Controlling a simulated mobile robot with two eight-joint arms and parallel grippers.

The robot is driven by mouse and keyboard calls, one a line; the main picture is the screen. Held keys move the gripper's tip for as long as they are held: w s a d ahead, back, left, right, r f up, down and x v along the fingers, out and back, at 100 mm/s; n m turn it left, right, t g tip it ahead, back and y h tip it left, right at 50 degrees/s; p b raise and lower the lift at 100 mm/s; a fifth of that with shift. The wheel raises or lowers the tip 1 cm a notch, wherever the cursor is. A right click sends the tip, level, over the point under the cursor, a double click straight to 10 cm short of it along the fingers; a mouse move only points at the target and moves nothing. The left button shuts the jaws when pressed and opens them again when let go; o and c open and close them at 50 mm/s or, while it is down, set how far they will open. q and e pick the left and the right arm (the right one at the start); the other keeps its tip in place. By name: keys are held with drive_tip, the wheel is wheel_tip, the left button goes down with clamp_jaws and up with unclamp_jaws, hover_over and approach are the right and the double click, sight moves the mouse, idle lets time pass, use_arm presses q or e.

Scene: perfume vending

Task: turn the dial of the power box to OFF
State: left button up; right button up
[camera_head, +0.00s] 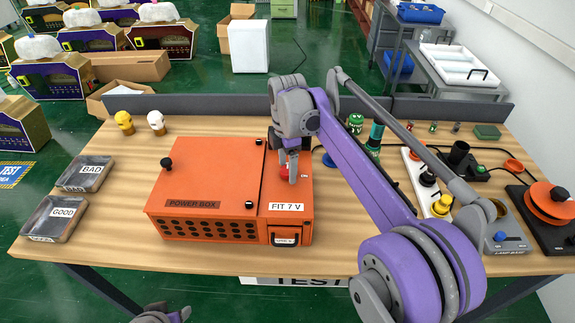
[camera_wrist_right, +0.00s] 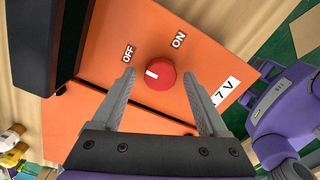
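The orange power box (camera_head: 211,180) sits on the wooden table. Its red dial (camera_wrist_right: 160,75) shows in the right wrist view, with a white mark toward its left side. The OFF label (camera_wrist_right: 128,53) is to the dial's upper left and the ON label (camera_wrist_right: 179,40) to its upper right. My right gripper (camera_wrist_right: 158,77) is open, with one finger on each side of the dial and gaps visible. In the head view the right gripper (camera_head: 291,167) comes down over the dial (camera_head: 284,171) and partly hides it. Only a piece of my left arm shows at the bottom edge.
Trays marked BAD (camera_head: 84,174) and GOOD (camera_head: 53,219) lie at the left of the table. Bottles, a white strip (camera_head: 418,172) and a lamp base (camera_head: 504,240) crowd the right side.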

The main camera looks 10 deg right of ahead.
sight(287, 170)
wheel_tip(287, 170, up, 11)
drive_tip(key=p, duration=0.1)
idle(0.7)
drive_tip(key=shift+f, duration=0.1)
drive_tip(key=s+f+m+t, duration=0.1)
drive_tip(key=s+f+m, duration=0.1)
drive_tip(key=s+m, duration=0.1)
drive_tip(key=s+d+f+m+t, duration=0.1)
drive_tip(key=s+f+m, duration=0.1)
drive_tip(key=s, duration=0.4)
drive_tip(key=s+d+f+m+t, duration=0.1)
drive_tip(key=s+f+m, duration=0.1)
drive_tip(key=s+m, duration=0.2)
drive_tip(key=shift+s+d+f+m, duration=0.15)
drive_tip(key=shift+f+m, duration=0.05)
drive_tip(key=shift+m, duration=0.4)
drive_tip(key=s+d+f+m+t, duration=0.1)
drive_tip(key=s+f+m+t, duration=0.1)
drive_tip(key=s+f+m, duration=0.7)
drive_tip(key=s+f, duration=0.4)
drive_tip(key=shift+s+t, duration=0.2)
drive_tip(key=shift+t, duration=0.1)
